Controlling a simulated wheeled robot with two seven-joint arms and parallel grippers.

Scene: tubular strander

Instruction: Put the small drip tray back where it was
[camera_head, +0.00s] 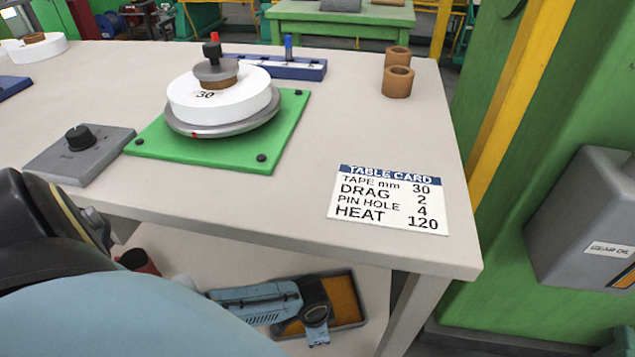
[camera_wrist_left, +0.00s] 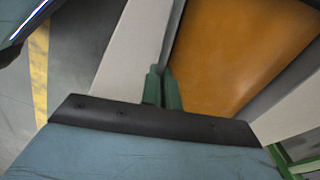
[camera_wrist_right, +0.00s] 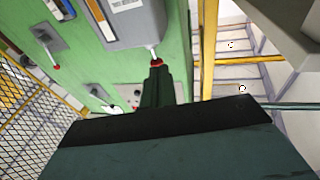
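The small drip tray (camera_head: 358,324), dark-rimmed with an orange inside, is low beside the table's lower shelf in the head view. Its orange floor (camera_wrist_left: 235,50) and grey wall fill the upper right of the left wrist view. My left gripper (camera_head: 317,338) reaches down to the tray's near edge. In the left wrist view its green fingers (camera_wrist_left: 163,82) are close together around the tray's grey wall. I cannot tell whether the tray touches the shelf. My right gripper (camera_wrist_right: 157,75) has its fingers together, with a red knob seen at their tips, apparently behind them.
The table top (camera_head: 300,130) carries a green plate (camera_head: 250,152) with a white reel, a table card (camera_head: 390,200), a grey dial box (camera_head: 80,152) and brown rings (camera_head: 397,82). A grey gear oil tank (camera_head: 585,225) hangs on the green machine at right. The lower shelf (camera_head: 210,250) is partly bare.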

